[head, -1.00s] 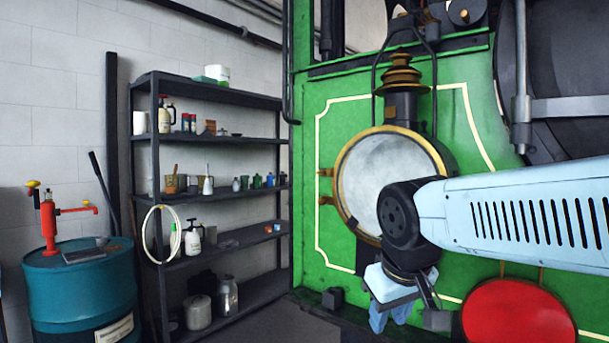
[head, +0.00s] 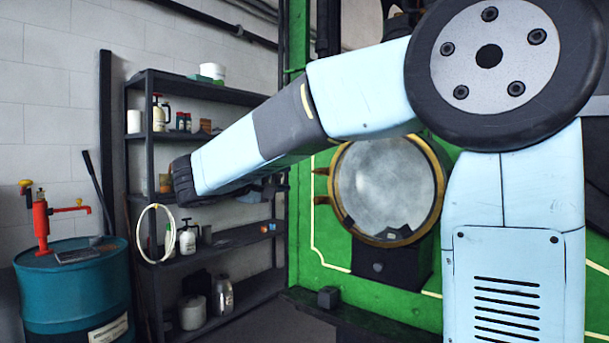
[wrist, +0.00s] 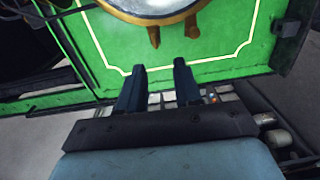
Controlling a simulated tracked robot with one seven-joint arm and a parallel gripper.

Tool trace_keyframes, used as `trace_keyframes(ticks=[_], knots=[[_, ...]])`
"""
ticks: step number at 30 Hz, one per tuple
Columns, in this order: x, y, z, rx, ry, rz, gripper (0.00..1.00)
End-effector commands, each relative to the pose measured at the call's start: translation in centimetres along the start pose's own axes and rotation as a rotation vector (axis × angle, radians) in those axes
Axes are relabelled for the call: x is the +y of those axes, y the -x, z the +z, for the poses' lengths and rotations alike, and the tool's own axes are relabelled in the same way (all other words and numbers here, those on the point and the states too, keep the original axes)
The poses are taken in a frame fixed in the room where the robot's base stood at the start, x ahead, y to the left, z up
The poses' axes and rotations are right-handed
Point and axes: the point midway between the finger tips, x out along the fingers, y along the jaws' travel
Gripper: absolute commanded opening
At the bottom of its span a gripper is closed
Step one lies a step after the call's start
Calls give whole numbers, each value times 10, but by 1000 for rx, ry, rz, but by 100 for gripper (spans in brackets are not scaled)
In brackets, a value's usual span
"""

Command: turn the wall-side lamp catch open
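The round lamp has a pale glass face (head: 384,187) and a brass rim, on the green tram front. Two small brass pieces (head: 320,171) (head: 321,200) stick out from its wall-side edge; I cannot tell which is the catch. In the wrist view the lamp's rim (wrist: 152,18) is at the top, with two brass stubs (wrist: 153,36) (wrist: 192,27) below it. My gripper (wrist: 159,67) is open and empty, its fingers apart and short of the stubs. In the head view my arm mostly hides the gripper.
My arm reaches left across the lamp's upper edge, in front of the shelf rack (head: 205,78) with bottles and cans. A blue drum (head: 70,290) with a red pump stands at left. A dark block (head: 328,297) sits on the ledge below the lamp.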

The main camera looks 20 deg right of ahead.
Motion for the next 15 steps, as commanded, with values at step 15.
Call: trace_keyframes(ticks=[15], knots=[[8,-49,-10,8,-4,41,34]])
